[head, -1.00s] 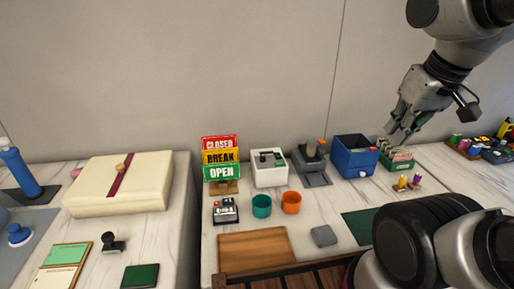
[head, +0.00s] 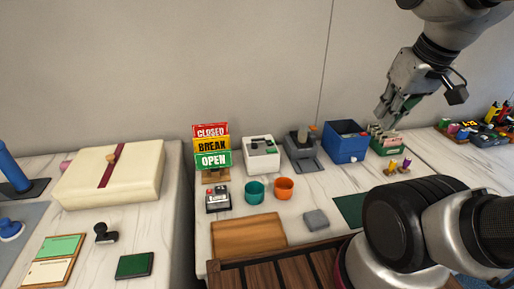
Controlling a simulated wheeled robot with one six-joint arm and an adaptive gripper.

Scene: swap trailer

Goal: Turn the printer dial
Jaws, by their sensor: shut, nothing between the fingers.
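The printer appears to be the small white box (head: 262,157) on the right-hand table, with a dark strip on top and a small dark knob-like spot on its front. The dial is too small to make out for certain. My gripper (head: 384,118) is shut and empty, pointing down and left. It is in the air at the right, over the area of the blue bin and the green card box, well to the right of the white box. It appears apart from everything.
Sign stand (head: 212,150), grey device (head: 303,153), blue bin (head: 344,146) and green card box (head: 388,143) line the back. Teal cup (head: 254,193), orange cup (head: 284,189) and wooden board (head: 247,234) lie in front. A gap separates the tables.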

